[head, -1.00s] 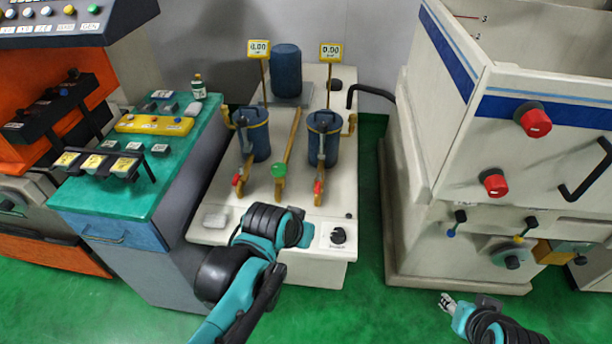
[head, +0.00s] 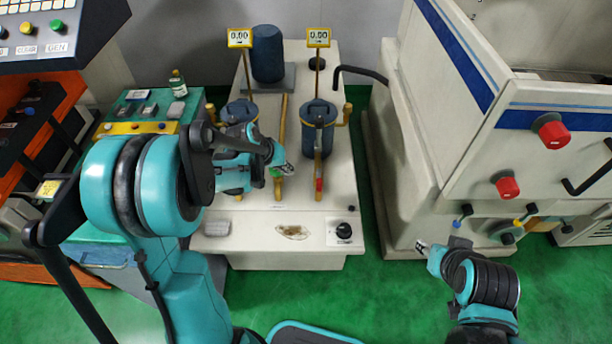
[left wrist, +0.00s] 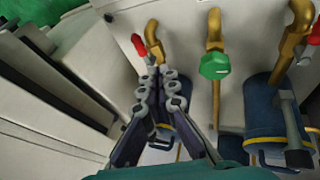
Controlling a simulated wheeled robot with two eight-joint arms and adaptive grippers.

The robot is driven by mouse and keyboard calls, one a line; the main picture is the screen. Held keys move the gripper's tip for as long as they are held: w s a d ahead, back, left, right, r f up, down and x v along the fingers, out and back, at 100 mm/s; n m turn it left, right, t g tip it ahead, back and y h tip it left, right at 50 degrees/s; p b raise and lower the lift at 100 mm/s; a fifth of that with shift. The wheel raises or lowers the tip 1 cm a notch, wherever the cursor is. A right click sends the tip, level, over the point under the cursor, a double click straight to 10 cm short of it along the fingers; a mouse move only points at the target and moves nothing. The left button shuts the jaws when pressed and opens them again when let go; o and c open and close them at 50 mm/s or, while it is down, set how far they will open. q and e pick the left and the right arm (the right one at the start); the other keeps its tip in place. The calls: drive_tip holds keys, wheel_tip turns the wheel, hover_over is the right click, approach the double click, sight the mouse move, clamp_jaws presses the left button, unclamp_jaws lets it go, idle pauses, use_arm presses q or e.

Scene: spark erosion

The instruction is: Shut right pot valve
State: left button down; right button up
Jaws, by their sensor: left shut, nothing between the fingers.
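The right pot (head: 318,140) is a blue canister with a brass pipe running to the front. Its red valve handle (head: 319,184) sits on that pipe. In the left wrist view the handle (left wrist: 138,43) is at the upper left, just beyond my fingertips. My left gripper (head: 283,168) is shut and empty, left of the red handle in the head view and close to the green knob (left wrist: 214,66). In the left wrist view its fingers (left wrist: 158,70) overlap the right pot's pipe; contact is unclear. My right gripper (head: 422,248) is low at the right, its jaws too small to judge.
The left pot (head: 240,112) is partly behind my left arm. Yellow displays (head: 318,37) stand on posts above the pots. A grey-white cabinet (head: 400,170) with red knobs stands to the right. A dark dial (head: 343,231) is at the bench front. Green floor lies between the bench and cabinet.

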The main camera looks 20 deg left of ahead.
use_arm(q)
drive_tip(key=shift+d, duration=0.1)
drive_tip(key=b, duration=0.4)
approach(319, 181)
drive_tip(key=a+f, duration=0.3)
drive_tip(key=f, duration=0.2)
drive_tip(key=d, duration=0.1)
drive_tip(key=w+d+f, duration=0.1)
drive_tip(key=d+b, duration=0.1)
drive_tip(key=shift+w+d+f, duration=0.1)
drive_tip(key=shift+w+f, duration=0.2)
drive_tip(key=shift+f, duration=0.05)
drive_tip(key=shift+d, duration=0.1)
